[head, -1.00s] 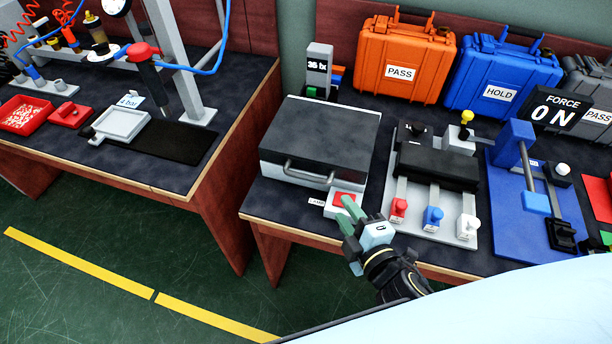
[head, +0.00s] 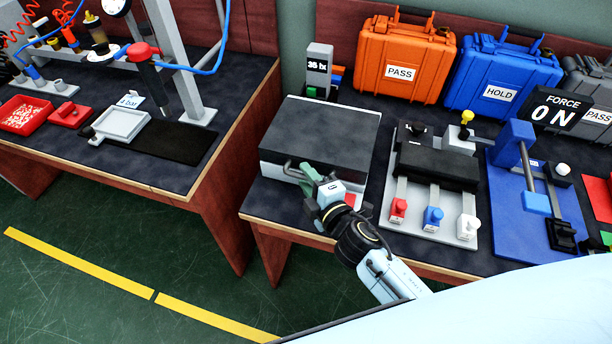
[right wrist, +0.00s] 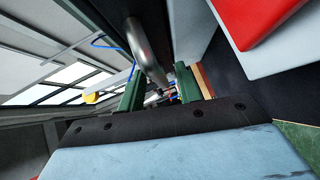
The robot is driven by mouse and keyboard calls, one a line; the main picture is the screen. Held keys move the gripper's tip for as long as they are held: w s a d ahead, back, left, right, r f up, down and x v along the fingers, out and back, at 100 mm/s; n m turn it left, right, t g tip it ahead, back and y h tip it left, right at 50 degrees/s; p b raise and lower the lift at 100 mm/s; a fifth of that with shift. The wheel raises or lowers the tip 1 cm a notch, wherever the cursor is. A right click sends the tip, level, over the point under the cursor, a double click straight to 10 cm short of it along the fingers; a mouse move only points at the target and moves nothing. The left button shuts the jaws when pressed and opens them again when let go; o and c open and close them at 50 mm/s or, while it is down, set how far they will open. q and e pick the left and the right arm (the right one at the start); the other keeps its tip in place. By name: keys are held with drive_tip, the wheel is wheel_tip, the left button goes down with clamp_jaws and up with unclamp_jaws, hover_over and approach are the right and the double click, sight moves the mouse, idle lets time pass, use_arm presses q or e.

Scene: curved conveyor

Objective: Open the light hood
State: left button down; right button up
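The light hood (head: 325,128) is a box with a dark flat lid and pale front, closed on the right bench. Its metal bar handle (head: 291,168) is on the front face and is partly hidden by my right gripper. My right gripper (head: 308,175) is at the right part of the handle, with green fingers. In the right wrist view the fingers (right wrist: 160,88) are apart, and the curved handle bar (right wrist: 147,52) reaches toward the gap between them. I cannot tell whether they touch it. My left gripper is not in view.
A red pad (head: 347,200) on a pale block sits right of my gripper. A fixture with red, blue and white knobs (head: 433,215) stands further right. A grey post reading "35 lx" (head: 318,68) and an orange case (head: 403,62) stand behind.

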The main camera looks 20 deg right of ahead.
drive_tip(key=shift+w+a, duration=0.1)
drive_tip(key=shift+w, duration=0.45)
clamp_jaws()
